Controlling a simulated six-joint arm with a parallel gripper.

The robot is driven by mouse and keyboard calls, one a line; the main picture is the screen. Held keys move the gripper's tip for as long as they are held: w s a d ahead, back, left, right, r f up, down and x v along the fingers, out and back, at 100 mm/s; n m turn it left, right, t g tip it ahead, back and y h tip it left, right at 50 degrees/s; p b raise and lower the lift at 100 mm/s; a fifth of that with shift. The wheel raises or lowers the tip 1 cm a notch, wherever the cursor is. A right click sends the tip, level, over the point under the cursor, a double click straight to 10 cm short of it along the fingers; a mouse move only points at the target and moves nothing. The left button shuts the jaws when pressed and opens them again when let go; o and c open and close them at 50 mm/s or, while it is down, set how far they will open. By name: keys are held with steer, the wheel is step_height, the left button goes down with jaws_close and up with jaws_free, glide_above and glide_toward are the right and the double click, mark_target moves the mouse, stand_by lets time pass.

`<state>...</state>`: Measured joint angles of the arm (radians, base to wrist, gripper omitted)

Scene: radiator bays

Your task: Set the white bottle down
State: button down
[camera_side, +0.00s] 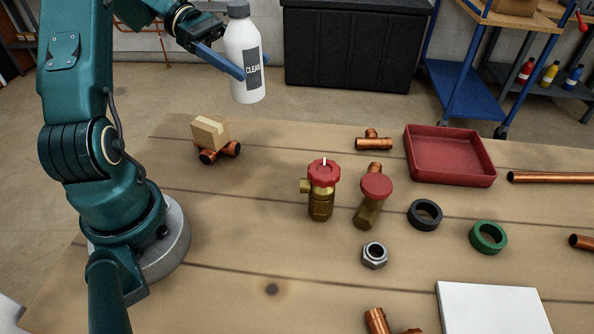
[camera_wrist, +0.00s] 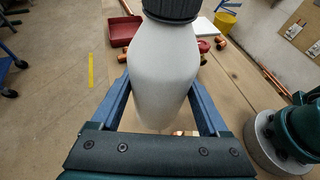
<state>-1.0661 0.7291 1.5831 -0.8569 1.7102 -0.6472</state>
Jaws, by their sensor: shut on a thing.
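In the wrist view the bottle (camera_wrist: 163,70) fills the middle between the two blue fingers (camera_wrist: 163,95). It hides much of the table behind it.
On the wooden table (camera_side: 240,255) are a wood block (camera_side: 210,132) on a copper fitting, two red-handled valves (camera_side: 322,180) (camera_side: 375,188), a red tray (camera_side: 450,160), black (camera_side: 425,215) and green (camera_side: 488,237) rings, a nut (camera_side: 374,255) and a white board (camera_side: 492,308). The table's left middle is clear.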

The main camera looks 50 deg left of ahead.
steer(key=shift+a+t, duration=0.25)
steer(key=shift+t, duration=0.05)
steer(key=shift+w+d+f, duration=1.1)
steer(key=shift+d+f, duration=0.45)
steer(key=shift+f, duration=0.3)
steer(key=shift+w+d+f, duration=1.1)
steer(key=shift+d+f, duration=0.4)
steer(key=shift+f, duration=0.3)
steer(key=shift+w+d+f, duration=1.1)
steer(key=shift+d+f, duration=0.45)
steer(key=shift+f, duration=0.3)
steer(key=shift+f, duration=0.15)
jaws_free()
steer(key=shift+a+r, duration=0.1)
steer(key=shift+r, duration=0.1)
steer(key=v, duration=1.2)
